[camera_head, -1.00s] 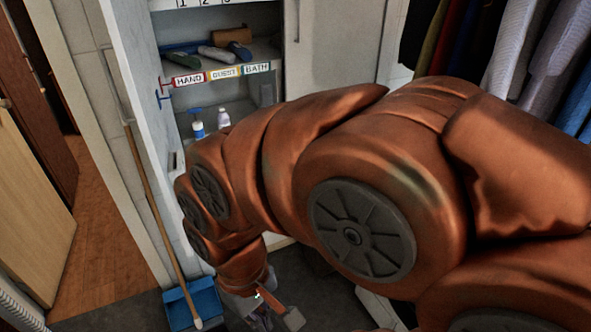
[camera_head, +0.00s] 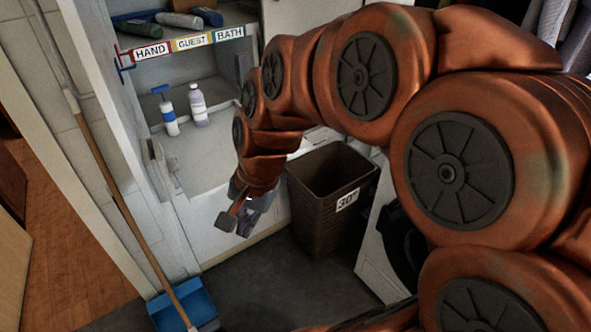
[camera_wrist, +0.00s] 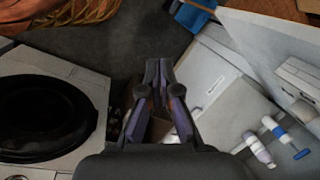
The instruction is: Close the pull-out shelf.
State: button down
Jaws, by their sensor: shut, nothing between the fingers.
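The pull-out shelf appears to be the white surface (camera_head: 205,170) low in the open cabinet, with a pale front panel below it. It looks drawn out toward me, though how far is hard to tell. A blue-topped bottle (camera_head: 169,117) and a pale bottle (camera_head: 198,106) stand on it. My gripper (camera_head: 238,222) hangs in front of the panel's right part, pointing down. In the wrist view my gripper (camera_wrist: 160,78) is shut and empty, with the white shelf (camera_wrist: 225,90) to its right. Contact with the panel cannot be told.
A brown bin (camera_head: 318,210) stands close right of my gripper. A washer (camera_wrist: 75,115) is left in the wrist view. A blue dustpan (camera_head: 183,305) and broom handle (camera_head: 120,195) stand left. Labelled shelf edge (camera_head: 185,43) is above. Grey floor (camera_head: 275,285) is clear in front.

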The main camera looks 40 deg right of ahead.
jog(key=w+d+f+m+t+b, duration=0.2)
jog(key=w+d+f+m+b, duration=0.2)
jog(key=w+d+m, duration=0.15)
jog(key=m+t+h+b, duration=0.3)
jog(key=m+t+b, duration=0.3)
jog(key=m+b, duration=0.95)
send_near(291, 157)
notch_tip(291, 157, down, 4)
jog(key=m+p, duration=0.4)
jog(key=w, duration=0.4)
jog(key=shift+w+d+f, duration=0.15)
jog(key=shift+w+f, duration=0.15)
jog(key=shift+w, duration=0.05)
jog(key=shift+w, duration=0.1)
